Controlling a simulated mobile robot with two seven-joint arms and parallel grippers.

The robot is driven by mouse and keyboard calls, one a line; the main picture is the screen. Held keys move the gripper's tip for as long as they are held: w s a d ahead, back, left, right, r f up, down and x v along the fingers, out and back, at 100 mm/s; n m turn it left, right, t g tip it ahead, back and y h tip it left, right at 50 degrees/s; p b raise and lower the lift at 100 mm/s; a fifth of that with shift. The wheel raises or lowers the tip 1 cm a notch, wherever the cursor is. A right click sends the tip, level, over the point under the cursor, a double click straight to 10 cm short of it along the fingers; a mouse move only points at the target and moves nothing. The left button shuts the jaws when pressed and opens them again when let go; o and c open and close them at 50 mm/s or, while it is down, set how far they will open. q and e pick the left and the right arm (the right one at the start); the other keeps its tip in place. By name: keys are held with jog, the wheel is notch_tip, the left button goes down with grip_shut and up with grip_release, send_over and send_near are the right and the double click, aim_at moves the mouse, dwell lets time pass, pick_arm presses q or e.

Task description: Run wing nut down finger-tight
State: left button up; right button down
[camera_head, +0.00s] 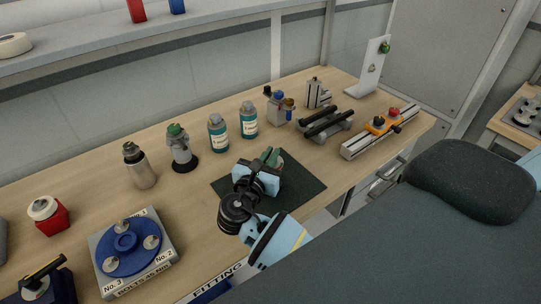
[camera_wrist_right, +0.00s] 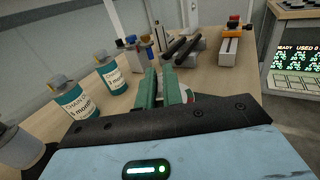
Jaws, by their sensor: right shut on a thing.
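My right gripper (camera_head: 270,157) is over the dark mat on the bench. Its green fingers also show in the right wrist view (camera_wrist_right: 161,88). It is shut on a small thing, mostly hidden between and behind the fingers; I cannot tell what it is. A pale rounded piece with a bit of red (camera_wrist_right: 187,97) shows beside the fingers. I cannot make out a wing nut for certain. My left gripper is not in view.
The dark mat (camera_head: 303,194) is otherwise bare. Behind it stand two teal-labelled bottles (camera_head: 219,133) (camera_head: 249,120) and a grey green-topped container (camera_head: 180,150). A black-barred fixture (camera_head: 325,123) and an aluminium rail (camera_head: 362,143) lie right. A blue disc fixture (camera_head: 115,262) sits front left.

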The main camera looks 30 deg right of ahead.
jog(key=m+g+h, duration=0.1)
jog(key=m+g, duration=0.1)
jog(key=g, duration=0.1)
jog(key=m+g+h, duration=0.1)
jog(key=m+g, duration=0.1)
jog(key=g, duration=0.1)
jog(key=shift+a+f+g+h, duration=0.1)
jog(key=shift+f+g+h, duration=0.05)
jog(key=shift+g+h, duration=0.15)
jog(key=m+g, duration=0.3)
jog(key=g, duration=0.2)
jog(key=shift+m+b, duration=0.35)
jog(key=shift+m, duration=0.05)
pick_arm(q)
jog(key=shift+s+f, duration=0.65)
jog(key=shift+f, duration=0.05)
pick_arm(e)
jog(key=shift+m+g, duration=0.4)
jog(key=shift+g, duration=0.2)
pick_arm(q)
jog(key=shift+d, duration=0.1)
pick_arm(e)
jog(key=shift+g, duration=0.3)
jog(key=c, duration=1.5)
grip_release()
jog(key=shift+s, duration=0.1)
jog(key=shift+c, duration=0.2)
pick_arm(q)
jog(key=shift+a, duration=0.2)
